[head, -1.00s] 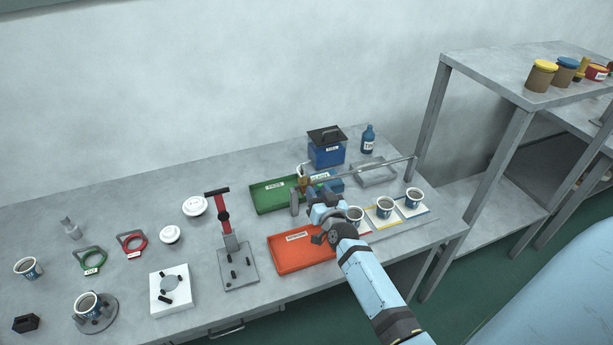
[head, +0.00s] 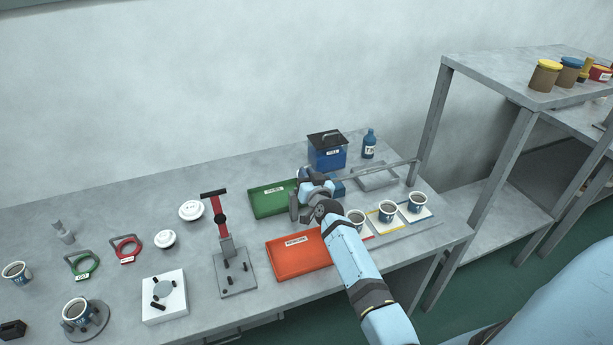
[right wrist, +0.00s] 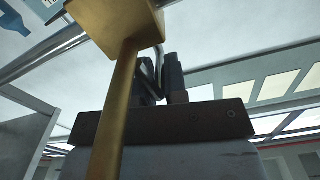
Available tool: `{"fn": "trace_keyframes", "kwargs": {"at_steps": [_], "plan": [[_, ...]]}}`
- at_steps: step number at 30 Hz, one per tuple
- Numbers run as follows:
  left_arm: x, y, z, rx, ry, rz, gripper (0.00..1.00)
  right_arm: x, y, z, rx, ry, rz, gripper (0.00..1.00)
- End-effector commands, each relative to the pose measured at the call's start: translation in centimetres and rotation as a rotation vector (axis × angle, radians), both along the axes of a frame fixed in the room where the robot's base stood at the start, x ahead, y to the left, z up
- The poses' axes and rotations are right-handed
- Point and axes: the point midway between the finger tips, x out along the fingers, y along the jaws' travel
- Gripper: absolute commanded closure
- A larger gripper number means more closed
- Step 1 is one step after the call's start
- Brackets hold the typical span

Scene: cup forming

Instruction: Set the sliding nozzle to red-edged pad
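The brass sliding nozzle (right wrist: 112,22) fills the upper left of the right wrist view, with its brass stem running down in front of my right gripper (right wrist: 162,62). The gripper's dark fingers are close together just behind the nozzle. The brass parts cover some of them, so I cannot tell whether they grip anything. In the head view my right gripper (head: 313,178) is at the left part of the metal rail (head: 385,166) and hides the nozzle. The red-edged pad (head: 367,235) lies at the left of the pad row, under a cup (head: 356,218). My left gripper is out of view.
Cups stand on the yellow-edged pad (head: 376,222) and the blue-edged pad (head: 428,212). A green tray (head: 268,204) is left of my gripper, and an orange tray (head: 296,256) is in front. A blue box (head: 327,155) and a bottle (head: 368,144) stand behind.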

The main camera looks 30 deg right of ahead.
Motion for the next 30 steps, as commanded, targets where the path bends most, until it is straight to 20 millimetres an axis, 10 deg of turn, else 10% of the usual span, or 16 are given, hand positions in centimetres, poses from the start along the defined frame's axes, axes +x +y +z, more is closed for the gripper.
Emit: {"fn": "trace_keyframes", "kwargs": {"at_steps": [8,21,30], "plan": [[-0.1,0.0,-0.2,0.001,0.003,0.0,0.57,-0.1,-0.2,0.0,-0.001,0.0,0.0,1.0],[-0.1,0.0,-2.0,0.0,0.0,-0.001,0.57,-2.3,-9.6,-0.3,-0.006,0.0,0.0,1.0],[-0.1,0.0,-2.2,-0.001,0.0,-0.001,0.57,-2.7,-11.2,0.0,0.001,0.0,0.0,1.0]]}}
